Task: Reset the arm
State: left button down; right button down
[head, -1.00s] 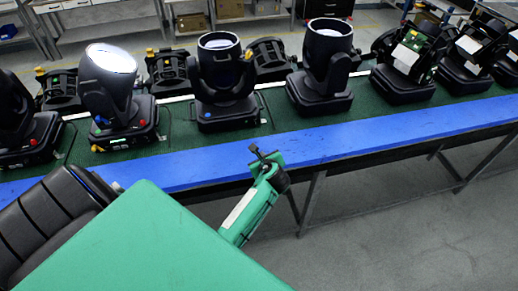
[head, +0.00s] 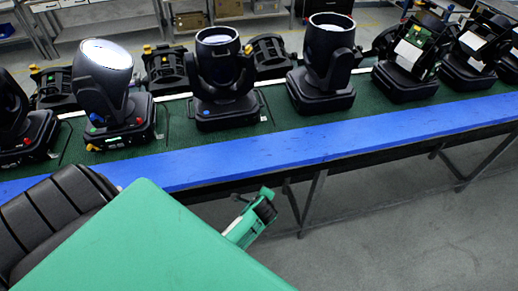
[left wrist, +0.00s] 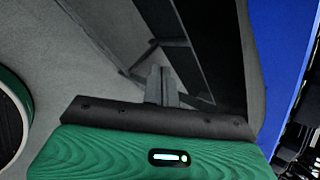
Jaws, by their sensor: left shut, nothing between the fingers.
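My left gripper (head: 239,197) is in front of the bench, below its blue front edge, at the end of a green wrist that shows past my large green arm cover. Its fingers are small and partly hidden in the head view. In the left wrist view the two grey fingers (left wrist: 161,82) are together and empty, with the grey floor and the dark underside of the bench beyond them. My right gripper is in neither view.
A bench with a blue front edge (head: 330,142) crosses the view. Black stage lights, including one upright light (head: 222,80), stand in a row on its green top. A metal leg (head: 312,203) stands under the bench near my gripper. Grey floor (head: 410,235) is clear at right.

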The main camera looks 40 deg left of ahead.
pick_arm(q)
jog(key=shift+n+h, duration=0.3)
jog(key=shift+h, duration=0.1)
jog(key=f, duration=0.2)
jog(key=s+f, duration=0.1)
jog(key=f, duration=0.1)
jog(key=shift+d, duration=0.25)
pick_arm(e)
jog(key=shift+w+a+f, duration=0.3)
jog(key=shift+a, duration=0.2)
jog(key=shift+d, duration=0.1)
